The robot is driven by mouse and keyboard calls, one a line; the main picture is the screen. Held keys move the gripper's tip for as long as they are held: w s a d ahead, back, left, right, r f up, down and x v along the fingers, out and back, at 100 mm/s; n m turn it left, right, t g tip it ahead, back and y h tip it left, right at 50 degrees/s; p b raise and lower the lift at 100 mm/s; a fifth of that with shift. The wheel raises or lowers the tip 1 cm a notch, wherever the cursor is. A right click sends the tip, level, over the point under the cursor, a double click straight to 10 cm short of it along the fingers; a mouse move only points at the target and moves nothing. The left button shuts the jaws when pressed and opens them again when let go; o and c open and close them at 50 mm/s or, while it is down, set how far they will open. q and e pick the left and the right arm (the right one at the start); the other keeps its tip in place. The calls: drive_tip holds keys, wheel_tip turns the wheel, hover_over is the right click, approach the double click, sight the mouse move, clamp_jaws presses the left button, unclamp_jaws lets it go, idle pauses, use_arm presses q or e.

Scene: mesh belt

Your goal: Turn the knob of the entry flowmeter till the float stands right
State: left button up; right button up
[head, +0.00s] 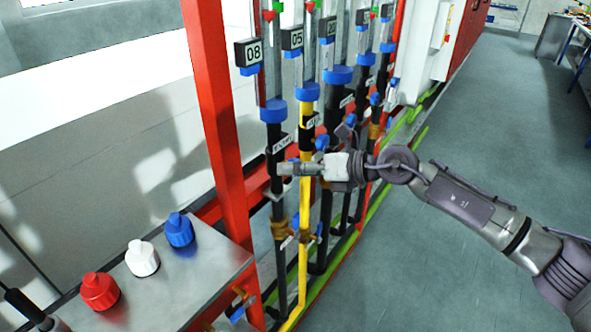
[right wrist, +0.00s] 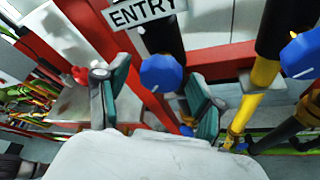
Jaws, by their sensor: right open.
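The entry flowmeter is the leftmost tube (head: 269,55) in the head view, with an "08" plate (head: 253,52) and the "ENTRY" label (head: 281,143) lower down its black pipe. A red mark and a green mark show near the tube's top; I cannot tell for sure which is the float. Its blue knob (right wrist: 162,73) shows under the ENTRY plate (right wrist: 142,12) in the right wrist view; in the head view my gripper hides it. My right gripper (head: 284,168) is open, its two fingers (right wrist: 155,95) on either side of the knob in view; contact is not visible.
A second blue knob (right wrist: 300,53), by the yellow pipe (head: 304,200), is close on the right. More flowmeters stand in the red frame (head: 214,110). A grey shelf (head: 195,278) holds red, white and blue caps. Open floor (head: 490,130) lies at right.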

drive_tip(key=v, duration=1.2)
drive_tip(key=shift+f, duration=0.1)
